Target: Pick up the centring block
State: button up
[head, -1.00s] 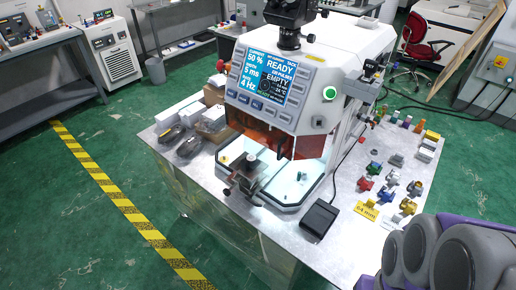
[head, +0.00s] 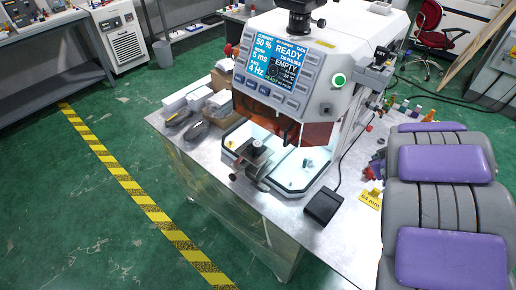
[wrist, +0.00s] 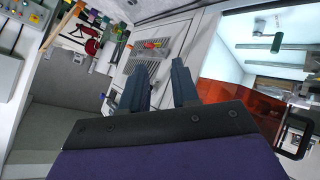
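I cannot tell for sure which piece is the centring block. A small dark green upright piece (head: 306,163) stands on the lit floor of the machine's work bay, and a green cylinder also shows in the wrist view (wrist: 277,42). Small coloured parts (head: 420,112) stand on the right of the bench, many hidden behind my arm; some show at the top of the wrist view (wrist: 95,18). My gripper (wrist: 158,75) has its two dark fingers apart with nothing between them. The head view does not show the fingers.
The machine (head: 320,75) with its READY/EMPTY screen fills the bench middle. Its orange shield (head: 262,118) hangs over the bay. Green floor is free at left.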

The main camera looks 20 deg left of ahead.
jog(key=w+a+f+n+y, duration=0.25)
jog(key=a+f+y, duration=0.2)
jog(key=a, duration=0.25)
jog(key=n+g+y, duration=0.4)
jog(key=y, duration=0.8)
send_near(253, 149)
jog(key=b+x, duration=0.1)
jog(key=x, duration=0.2)
jog(key=shift+w+a+f+b, duration=0.1)
jog(key=shift+w+b, duration=0.1)
jog(key=shift+b, duration=0.15)
jog(key=shift+b+x, duration=0.75)
jog(key=shift+x, duration=1.85)
jog(key=shift+s, duration=0.1)
grip_shut()
